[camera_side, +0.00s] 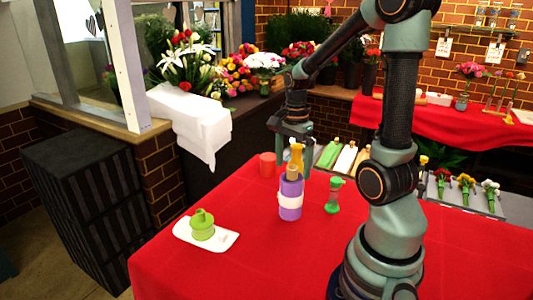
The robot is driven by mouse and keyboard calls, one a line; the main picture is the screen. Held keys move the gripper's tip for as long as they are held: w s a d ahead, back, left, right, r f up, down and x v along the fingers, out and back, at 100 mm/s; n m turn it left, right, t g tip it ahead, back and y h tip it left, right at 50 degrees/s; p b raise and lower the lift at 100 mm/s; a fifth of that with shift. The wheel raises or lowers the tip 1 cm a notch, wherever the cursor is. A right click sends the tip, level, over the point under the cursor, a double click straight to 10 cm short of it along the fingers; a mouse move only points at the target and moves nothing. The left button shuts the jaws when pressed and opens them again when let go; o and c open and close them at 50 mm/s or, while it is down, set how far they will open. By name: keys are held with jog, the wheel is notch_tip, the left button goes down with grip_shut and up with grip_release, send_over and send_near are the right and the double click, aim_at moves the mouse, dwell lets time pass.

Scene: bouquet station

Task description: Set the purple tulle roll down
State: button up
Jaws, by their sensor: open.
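A purple upright cylinder (290,188) with a white band stands on the red-covered table, near its middle. It is the only thing that fits the purple tulle roll, though it looks bottle-like, with a tan neck and an orange-yellow top (297,157). My gripper (293,143) is open and points down, just above and behind that top in the picture. The orange-yellow top covers part of the gripper. I cannot tell whether the fingers touch it.
A green stepped piece (202,225) sits on a white tray (226,240) at front left. The red table (250,272) is clear in front.

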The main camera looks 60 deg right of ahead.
notch_tip(320, 180, up, 4)
jog(key=shift+r, duration=0.1)
jog(key=w+a+r+n+t, duration=0.1)
jog(key=a+r+n+t, duration=0.1)
jog(key=a+n, duration=0.7)
jog(key=w+a+r+n+t, duration=0.1)
jog(key=a+r+n+t, duration=0.2)
jog(key=a+n, duration=0.6)
jog(key=r+n, duration=0.1)
jog(key=n, duration=0.2)
jog(key=shift+r+t, duration=0.2)
jog(key=shift+t, duration=0.1)
